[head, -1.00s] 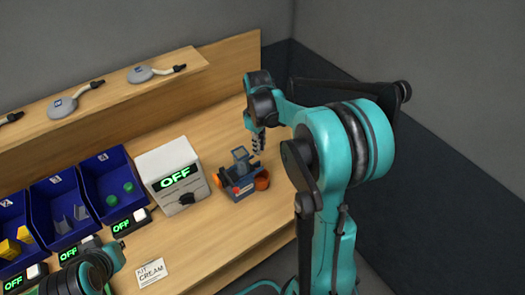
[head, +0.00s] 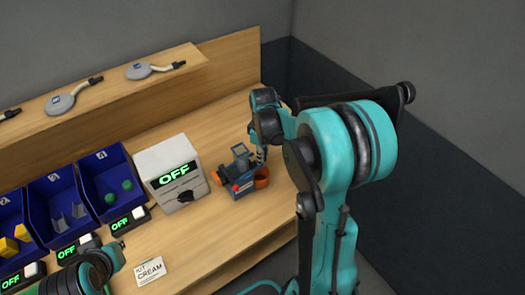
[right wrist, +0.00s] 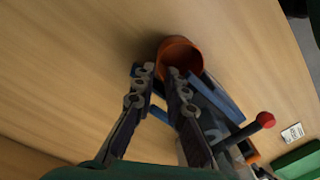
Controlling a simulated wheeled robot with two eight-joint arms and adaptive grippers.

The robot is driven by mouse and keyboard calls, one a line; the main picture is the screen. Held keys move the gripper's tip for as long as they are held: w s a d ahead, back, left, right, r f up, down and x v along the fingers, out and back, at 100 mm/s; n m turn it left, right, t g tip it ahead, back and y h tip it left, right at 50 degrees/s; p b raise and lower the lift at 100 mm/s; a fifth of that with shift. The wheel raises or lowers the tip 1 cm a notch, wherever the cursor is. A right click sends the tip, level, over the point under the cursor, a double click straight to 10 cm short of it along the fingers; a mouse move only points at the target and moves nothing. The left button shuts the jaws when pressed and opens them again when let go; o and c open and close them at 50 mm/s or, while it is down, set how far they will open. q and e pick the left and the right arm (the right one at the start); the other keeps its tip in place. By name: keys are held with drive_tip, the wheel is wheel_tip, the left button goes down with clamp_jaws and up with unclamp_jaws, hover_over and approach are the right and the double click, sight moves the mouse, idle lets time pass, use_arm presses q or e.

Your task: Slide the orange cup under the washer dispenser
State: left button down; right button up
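The orange cup (head: 263,178) stands on the bench at the right side of the blue washer dispenser (head: 240,186), which has a red knob. In the right wrist view the cup (right wrist: 180,52) lies just beyond my fingertips, its open mouth showing, close to the dispenser's blue frame (right wrist: 222,100). My right gripper (head: 260,155) is low over the bench beside the cup. In the right wrist view its fingers (right wrist: 162,72) are apart with nothing held between them. Whether a fingertip touches the cup is unclear. My left arm shows at the lower left (head: 112,258); its fingers are not clear.
A white box (head: 158,158) reading OFF stands left of the dispenser. Blue bins (head: 97,170) with small parts and OFF displays line the left. A KIT CREAM card (head: 150,270) lies near the front edge. A raised shelf (head: 120,95) runs along the back.

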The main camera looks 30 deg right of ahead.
sight(262, 173)
wheel_tip(262, 173, down, 7)
drive_tip(key=shift+s+a+r+b, duration=0.1)
drive_tip(key=shift+r+b, duration=0.1)
drive_tip(key=shift+b, duration=0.5)
clamp_jaws()
drive_tip(key=shift+w, duration=1.1)
drive_tip(key=shift+o, duration=1.9)
unclamp_jaws()
